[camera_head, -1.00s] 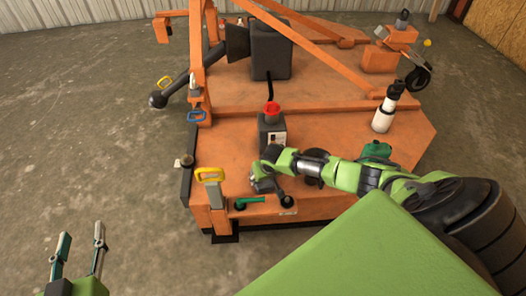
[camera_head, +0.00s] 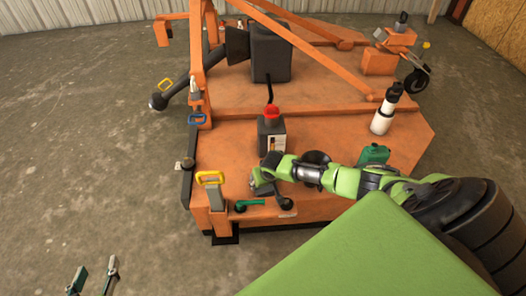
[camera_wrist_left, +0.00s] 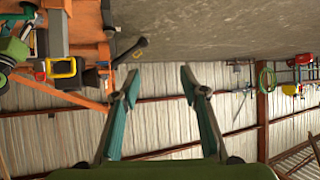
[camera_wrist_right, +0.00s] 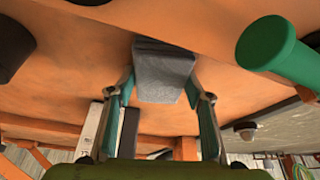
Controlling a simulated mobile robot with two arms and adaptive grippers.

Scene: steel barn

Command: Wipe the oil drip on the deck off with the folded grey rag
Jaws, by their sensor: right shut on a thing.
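The folded grey rag (camera_wrist_right: 163,72) is between the fingers of my right gripper (camera_wrist_right: 165,92) in the right wrist view, against the orange deck (camera_wrist_right: 60,70). In the head view my right arm reaches over the deck (camera_head: 230,150) from the right, and its gripper (camera_head: 262,182) is low near the deck's front edge, partly hidden by its own wrist. The rag is not clear there. I cannot make out the oil drip in any view. My left gripper (camera_head: 92,278) is open and empty over the concrete floor at lower left; its spread fingers also show in the left wrist view (camera_wrist_left: 158,80).
A yellow handle (camera_head: 210,178) and a green-handled tool (camera_head: 250,203) are close by at the front edge. A white bottle (camera_head: 384,112) and a green can (camera_head: 374,154) stand to the right.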

